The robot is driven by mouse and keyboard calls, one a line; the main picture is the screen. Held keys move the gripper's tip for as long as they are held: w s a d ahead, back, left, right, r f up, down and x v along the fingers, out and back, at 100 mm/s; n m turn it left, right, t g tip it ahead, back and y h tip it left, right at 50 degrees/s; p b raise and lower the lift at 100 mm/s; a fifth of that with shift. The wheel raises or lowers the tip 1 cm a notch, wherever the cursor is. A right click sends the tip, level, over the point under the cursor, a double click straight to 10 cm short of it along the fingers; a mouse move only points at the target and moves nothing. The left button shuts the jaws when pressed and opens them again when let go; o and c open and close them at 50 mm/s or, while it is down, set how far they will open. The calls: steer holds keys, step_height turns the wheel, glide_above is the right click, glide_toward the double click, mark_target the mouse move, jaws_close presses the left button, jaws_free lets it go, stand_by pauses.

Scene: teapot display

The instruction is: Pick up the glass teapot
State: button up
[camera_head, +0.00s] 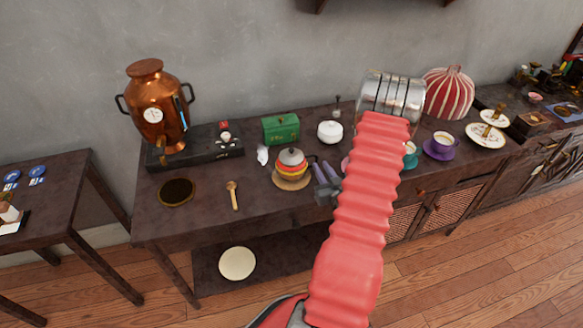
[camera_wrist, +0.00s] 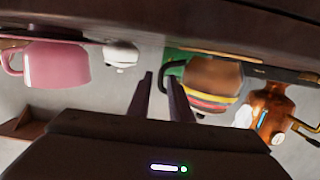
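A rounded pot (camera_head: 292,169) with a grey lid and red and yellow bands sits on a round wooden mat (camera_head: 291,184) on the dark table. I cannot tell whether it is glass, and no other plainly glass teapot shows. The upside-down wrist view shows this pot (camera_wrist: 213,78) right of my fingers, its dark handle toward them. My gripper (camera_head: 326,172) is just right of the pot in the head view. Its two purple fingers (camera_wrist: 160,82) are apart, with nothing held between them. My red arm hides part of the table.
A copper urn (camera_head: 160,105) stands at the left. A green box (camera_head: 281,128) and a white lidded pot (camera_head: 330,132) stand behind the banded pot. A wooden spoon (camera_head: 233,196) lies left of it. A pink mug (camera_wrist: 57,64) is on the other side of my fingers.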

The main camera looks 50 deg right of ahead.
mark_target(317, 160)
steer(key=x, duration=0.4)
steer(key=shift+w+r, duration=0.3)
steer(key=shift+w, duration=0.1)
steer(key=shift+w+d, duration=0.2)
steer(key=shift+c, duration=0.4)
jaws_close()
stand_by(1.1)
